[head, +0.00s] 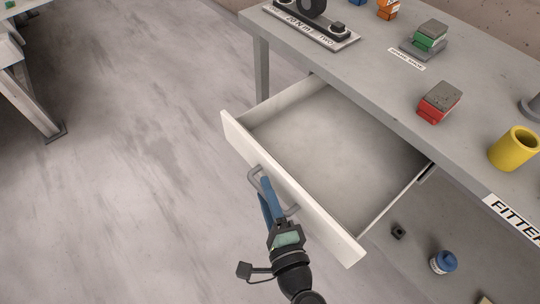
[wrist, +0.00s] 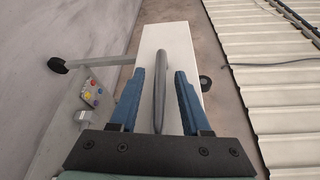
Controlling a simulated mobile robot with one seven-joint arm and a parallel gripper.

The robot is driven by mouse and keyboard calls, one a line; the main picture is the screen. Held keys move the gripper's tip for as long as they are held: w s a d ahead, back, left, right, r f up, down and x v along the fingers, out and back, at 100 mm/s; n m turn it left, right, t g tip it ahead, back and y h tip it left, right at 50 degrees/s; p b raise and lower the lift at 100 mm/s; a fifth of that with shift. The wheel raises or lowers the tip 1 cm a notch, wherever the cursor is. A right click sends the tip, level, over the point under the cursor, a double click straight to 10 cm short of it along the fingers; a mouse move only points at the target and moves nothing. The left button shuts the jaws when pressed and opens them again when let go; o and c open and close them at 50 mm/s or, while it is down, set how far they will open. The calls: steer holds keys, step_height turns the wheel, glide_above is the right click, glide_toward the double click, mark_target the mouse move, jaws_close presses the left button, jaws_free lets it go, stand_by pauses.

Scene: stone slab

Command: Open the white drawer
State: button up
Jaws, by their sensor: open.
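The white drawer (head: 290,186) is pulled out from under the grey bench, and its bare inside shows in the head view. Its grey bar handle (head: 255,180) is on the front panel. In the wrist view the white front panel (wrist: 178,40) lies beyond the fingers. My gripper (head: 266,190) is at the handle. In the wrist view its blue fingers (wrist: 160,92) are apart, one on each side of the grey handle (wrist: 160,70). The fingers look clear of the bar in that view.
The bench top (head: 370,70) carries a red block (head: 434,108), a green block (head: 429,40) and a yellow cup (head: 514,148). A blue-lidded jar (head: 443,262) stands below at the right. Open floor (head: 130,170) lies to the left.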

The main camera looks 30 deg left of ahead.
steer(key=v, duration=1.3)
